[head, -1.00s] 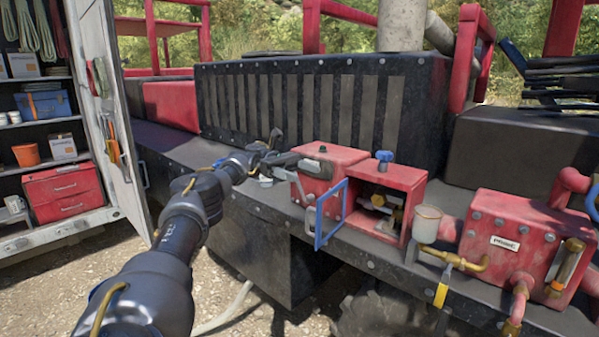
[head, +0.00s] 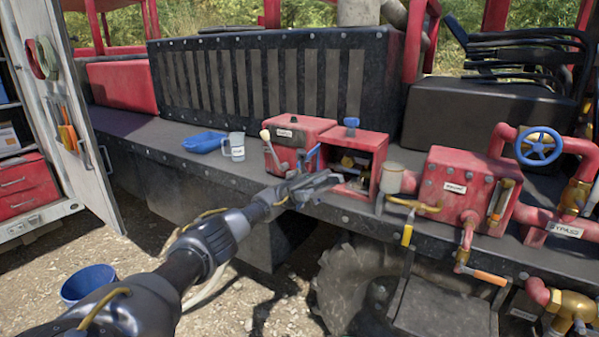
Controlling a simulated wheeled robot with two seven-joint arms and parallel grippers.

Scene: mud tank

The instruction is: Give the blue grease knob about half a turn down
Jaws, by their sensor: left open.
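The blue grease knob (head: 351,127) stands upright on top of a red box (head: 373,140) with an open front, on the dark deck of the machine. Brass parts (head: 352,163) show inside the box. My left gripper (head: 327,182) is open and empty. It appears in front of the box's lower left side, lower in the picture than the knob and apart from it. A blue-edged door (head: 310,156) at the box's left side is partly hidden by my gripper. My right gripper is not in view.
A red box with a lever (head: 301,130) stands just left. A grey cup (head: 233,146) and blue tray (head: 204,142) sit farther left on the deck. A blue bucket (head: 88,284) stands on the gravel.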

